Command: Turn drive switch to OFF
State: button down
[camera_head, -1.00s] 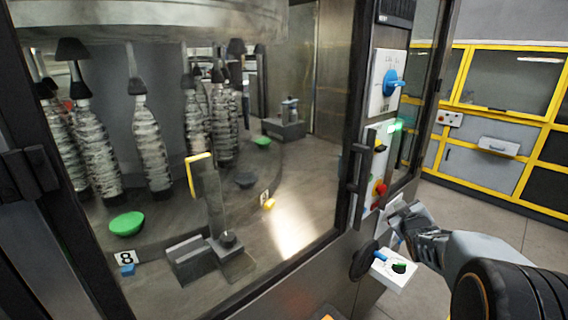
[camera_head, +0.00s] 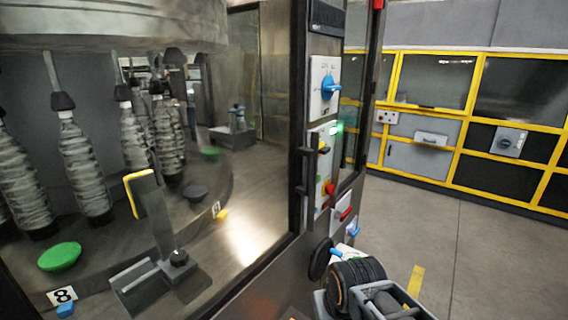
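A blue rotary switch (camera_head: 329,86) sits on a white plate high on the machine's front post; its knob appears upright and slightly slanted, and the markings are too small to read. Lower on the post are a red-handled switch (camera_head: 345,213) and a blue-handled switch (camera_head: 352,230), each on a small pale box. I cannot tell from labels which one is the drive switch. Part of my arm shows at the bottom centre, below these switches. My gripper's fingertips do not show, and my arm partly covers a low white control box (camera_head: 345,253).
Yellow-framed cabinets (camera_head: 470,120) line the back.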

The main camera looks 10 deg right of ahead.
aim_at(324, 149)
jog(key=u, duration=0.05)
jog(key=k, duration=0.5)
jog(key=z, duration=1.1)
jog(key=i, duration=1)
jog(key=u, duration=1.65)
